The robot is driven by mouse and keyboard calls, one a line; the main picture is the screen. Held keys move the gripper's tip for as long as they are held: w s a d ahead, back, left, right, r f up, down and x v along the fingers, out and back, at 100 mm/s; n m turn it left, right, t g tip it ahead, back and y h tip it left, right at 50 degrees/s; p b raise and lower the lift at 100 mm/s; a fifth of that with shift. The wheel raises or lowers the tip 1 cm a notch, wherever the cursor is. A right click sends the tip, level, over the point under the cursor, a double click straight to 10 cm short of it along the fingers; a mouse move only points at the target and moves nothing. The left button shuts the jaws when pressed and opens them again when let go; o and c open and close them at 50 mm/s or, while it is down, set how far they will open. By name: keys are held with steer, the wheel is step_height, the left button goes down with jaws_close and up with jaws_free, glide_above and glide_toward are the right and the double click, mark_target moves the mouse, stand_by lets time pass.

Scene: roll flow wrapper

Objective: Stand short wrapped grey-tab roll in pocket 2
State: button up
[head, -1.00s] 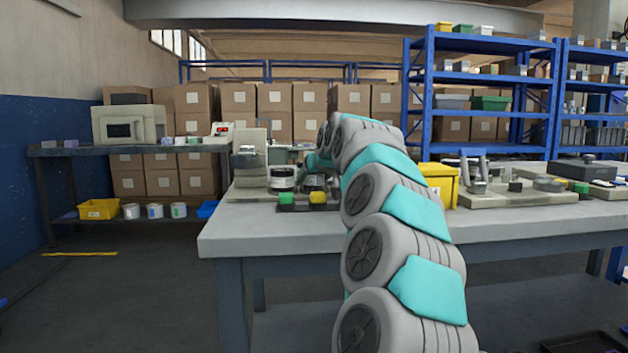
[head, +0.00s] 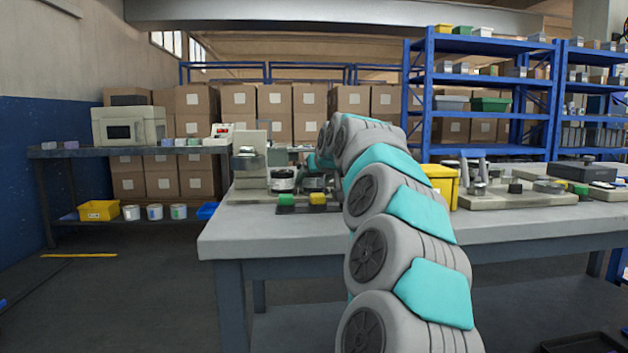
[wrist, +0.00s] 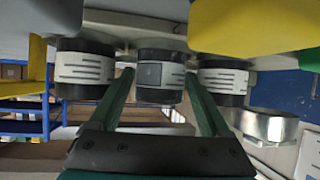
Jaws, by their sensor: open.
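In the wrist view, which looks upside down, a black roll with a white wrap and a grey square (wrist: 161,75) stands in the middle. A striped white-wrapped roll stands on each side, left (wrist: 84,68) and right (wrist: 223,78). My gripper (wrist: 158,82) is open, its two green fingers spread with the grey-square roll in the gap between them. Contact cannot be told. In the head view, two wrapped rolls show on the bench, left (head: 283,181) and right (head: 314,182); my arm hides the gripper and whatever is behind it. Pocket 2 cannot be made out.
A beige machine (head: 249,160) stands beside the rolls on the grey bench (head: 250,222). A green block (head: 286,199) and a yellow block (head: 318,198) sit in front. A yellow bin (head: 441,183) stands right of my arm. The bench's front left is clear.

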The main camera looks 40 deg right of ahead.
steer(key=v, duration=1.1)
steer(key=shift+s+a+r, duration=0.1)
